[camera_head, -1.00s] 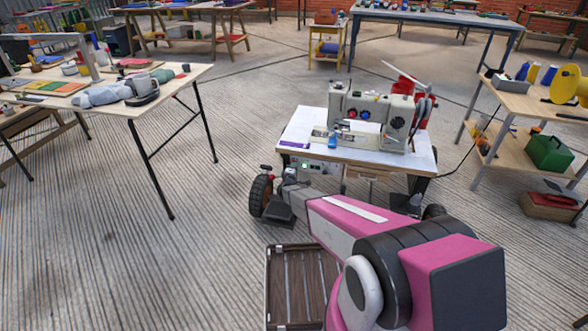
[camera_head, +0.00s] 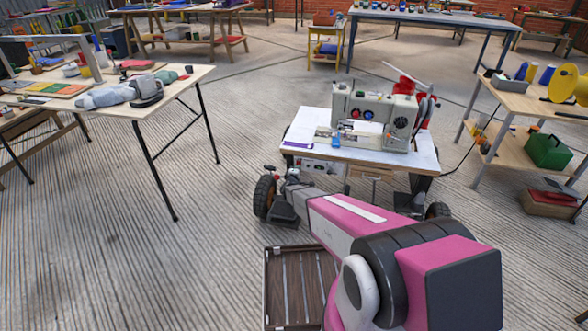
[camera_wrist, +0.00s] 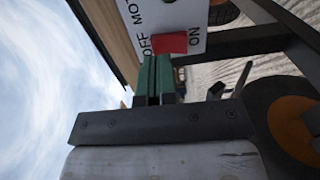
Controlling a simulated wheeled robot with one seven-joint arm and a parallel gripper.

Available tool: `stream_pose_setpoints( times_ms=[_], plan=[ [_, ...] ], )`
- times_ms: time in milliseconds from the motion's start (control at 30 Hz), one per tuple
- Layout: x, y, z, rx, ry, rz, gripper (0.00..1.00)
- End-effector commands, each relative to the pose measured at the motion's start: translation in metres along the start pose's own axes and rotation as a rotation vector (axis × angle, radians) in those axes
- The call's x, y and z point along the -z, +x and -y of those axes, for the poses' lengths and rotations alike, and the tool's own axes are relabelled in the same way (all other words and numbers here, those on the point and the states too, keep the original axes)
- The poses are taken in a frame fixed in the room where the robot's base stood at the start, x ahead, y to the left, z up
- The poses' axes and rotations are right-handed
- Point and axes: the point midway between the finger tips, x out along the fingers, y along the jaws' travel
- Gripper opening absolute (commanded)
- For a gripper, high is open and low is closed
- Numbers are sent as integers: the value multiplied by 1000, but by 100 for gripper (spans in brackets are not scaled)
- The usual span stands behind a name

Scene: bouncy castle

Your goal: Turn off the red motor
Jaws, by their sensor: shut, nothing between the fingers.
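A white panel (camera_wrist: 185,14) with the letters OFF, MOTO and ON fills the top of the wrist view, rotated sideways. A red rocker switch (camera_wrist: 170,43) sits on it between OFF and ON. My gripper (camera_wrist: 156,60) has green fingers pressed together, empty, with the tips right at the switch's OFF side. I cannot tell whether they touch it. In the head view, the panel (camera_head: 314,166) is under the front edge of the sewing machine's table (camera_head: 375,156), and my gripper is too small to make out. A red motor-like part (camera_head: 406,86) shows behind the sewing machine (camera_head: 375,112).
Black wheels with orange hubs (camera_head: 264,195) stand beside the table; one (camera_wrist: 288,122) is close to my gripper in the wrist view. A slatted wooden crate (camera_head: 300,288) lies on the floor. Another worktable (camera_head: 135,108) stands left; open floor lies between.

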Motion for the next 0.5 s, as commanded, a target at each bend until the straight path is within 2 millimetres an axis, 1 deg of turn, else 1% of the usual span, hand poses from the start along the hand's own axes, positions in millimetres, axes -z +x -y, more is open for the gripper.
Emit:
stream_pose_setpoints(
  times_ms=[33, 233, 500],
  plan=[
    [-6, -6, -2, 1, -1, -1, 0],
    [-4, -33, -3, 2, 0, -2, 0],
    [-4, -81, -7, 2, 0, -3, 0]
  ],
)
